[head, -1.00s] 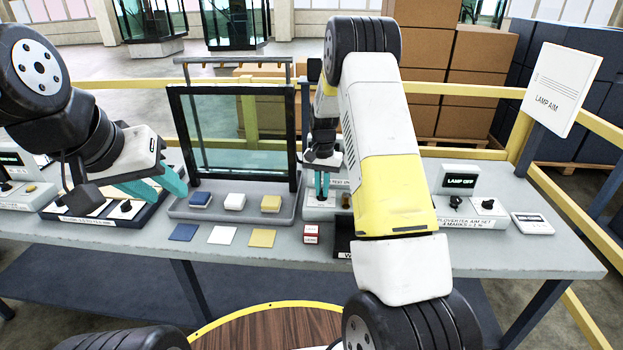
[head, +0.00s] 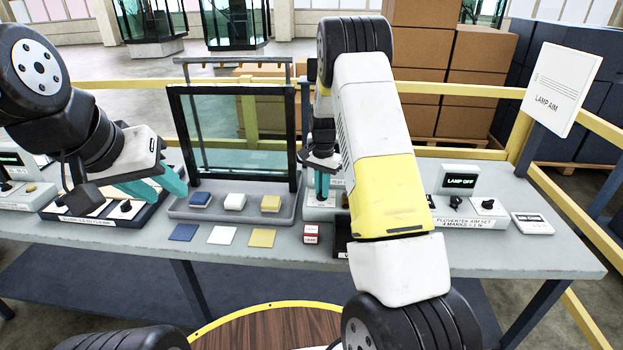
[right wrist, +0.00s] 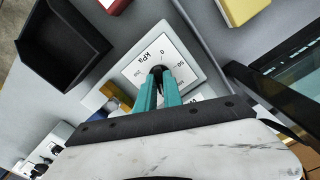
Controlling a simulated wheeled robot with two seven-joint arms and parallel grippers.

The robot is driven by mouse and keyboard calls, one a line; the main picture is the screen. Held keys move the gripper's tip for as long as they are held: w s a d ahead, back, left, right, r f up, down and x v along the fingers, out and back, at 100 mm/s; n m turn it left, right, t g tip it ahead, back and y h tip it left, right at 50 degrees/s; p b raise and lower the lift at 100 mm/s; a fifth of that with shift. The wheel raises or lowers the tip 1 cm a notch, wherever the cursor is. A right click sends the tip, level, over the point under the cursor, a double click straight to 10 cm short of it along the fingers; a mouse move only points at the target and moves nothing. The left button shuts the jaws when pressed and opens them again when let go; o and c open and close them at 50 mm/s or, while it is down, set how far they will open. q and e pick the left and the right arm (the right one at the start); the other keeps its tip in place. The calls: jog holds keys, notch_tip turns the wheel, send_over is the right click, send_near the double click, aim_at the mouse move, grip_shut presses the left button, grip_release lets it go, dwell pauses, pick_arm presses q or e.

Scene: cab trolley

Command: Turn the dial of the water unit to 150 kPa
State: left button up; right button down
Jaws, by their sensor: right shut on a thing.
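The water unit (head: 317,213) stands on the bench behind my right forearm, which hides part of it. The right wrist view shows its white dial face (right wrist: 136,70), marked kPa with a 0 and other partly covered numbers, on a grey housing (right wrist: 198,72). My right gripper (right wrist: 158,77) is shut on the dial's black knob (right wrist: 157,69). The exact pointer reading is hidden by the fingers. In the head view the right gripper (head: 322,184) points down at the unit. My left gripper (head: 165,186) hangs over the left of the bench, its teal fingers apart and empty.
A framed glass pane (head: 235,140) rises left of the unit, behind a grey tray (head: 230,215) of coloured blocks. A lamp unit (head: 460,222) stands to the right. A dark open box (right wrist: 65,42) and a brass-coloured part (right wrist: 95,101) are near the dial.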

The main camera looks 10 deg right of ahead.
jog(key=c, duration=1.5)
grip_release()
jog(key=shift+r, duration=0.1)
notch_tip(320, 180, up, 8)
jog(key=shift+f, duration=0.2)
jog(key=s+a+r+n+t+y, duration=0.1)
jog(key=s+r+n+t, duration=0.1)
jog(key=s+r, duration=0.6)
jog(key=s+a+r+n+t+y, duration=0.1)
jog(key=s+a+r+n, duration=0.1)
jog(key=s+r, duration=0.6)
jog(key=s+r+n+t, duration=0.1)
jog(key=s, duration=0.4)
jog(key=s+a+r+n+t, duration=0.1)
jog(key=s+r+n, duration=0.1)
jog(key=s, duration=0.4)
jog(key=s+a+r+n+t, duration=0.1)
jog(key=s+n, duration=0.1)
jog(key=s, duration=0.4)
jog(key=shift+s+a+r, duration=0.15)
jog(key=shift+s, duration=0.1)
